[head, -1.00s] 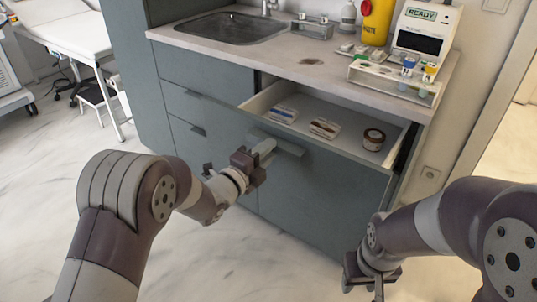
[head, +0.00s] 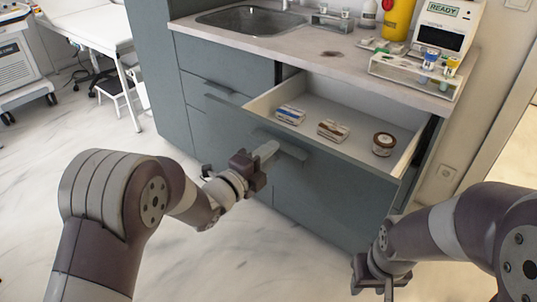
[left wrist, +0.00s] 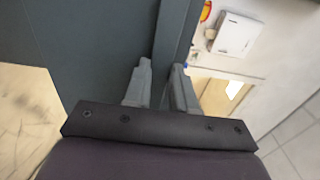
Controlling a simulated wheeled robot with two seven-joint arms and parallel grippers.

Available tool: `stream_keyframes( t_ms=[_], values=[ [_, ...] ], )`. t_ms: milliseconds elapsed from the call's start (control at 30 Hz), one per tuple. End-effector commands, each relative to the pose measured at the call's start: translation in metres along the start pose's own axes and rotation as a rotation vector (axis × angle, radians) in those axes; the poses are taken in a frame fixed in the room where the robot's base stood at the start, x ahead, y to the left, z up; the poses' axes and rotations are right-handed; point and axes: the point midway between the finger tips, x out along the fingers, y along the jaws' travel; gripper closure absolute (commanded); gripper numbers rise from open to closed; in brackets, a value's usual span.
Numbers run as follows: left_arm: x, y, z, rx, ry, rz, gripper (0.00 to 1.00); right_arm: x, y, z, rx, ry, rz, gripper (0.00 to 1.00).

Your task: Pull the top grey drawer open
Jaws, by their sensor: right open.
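The top grey drawer (head: 345,155) stands open under the right part of the counter, its pale inside showing. My left gripper (head: 268,152) is at the left end of the grey bar handle (head: 291,150) on its front. In the left wrist view the fingers (left wrist: 160,88) stand a little apart with a grey strip running between them; they appear shut on the handle, though the contact is partly hidden. My right gripper (head: 380,280) is open and empty, low in front of the cabinet's right side.
In the drawer lie two small packs (head: 290,114) (head: 333,131) and a round jar (head: 384,145). The counter (head: 300,45) carries a sink (head: 250,19), a tube rack (head: 415,72), a yellow bin (head: 398,20) and a READY device (head: 442,28).

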Motion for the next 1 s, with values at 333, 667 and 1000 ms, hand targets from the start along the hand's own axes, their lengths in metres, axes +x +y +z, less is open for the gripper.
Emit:
stream_keyframes(
  t_ms=[333, 667, 1000],
  values=[
    [-0.001, 0.004, -0.001, -0.001, 0.001, 0.008, 0.53, 0.0, 0.0, 0.0, 0.0, 0.0, 0.0, 0.57],
    [-0.07, 0.002, 0.001, -0.002, -0.004, 0.01, 0.53, -0.008, 0.0, -0.001, 0.0, 0.0, 0.0, 0.57],
    [-0.126, 0.004, -0.001, -0.001, 0.001, 0.011, 0.53, -0.012, 0.0, -0.001, 0.0, 0.0, 0.0, 0.57]
  ],
)
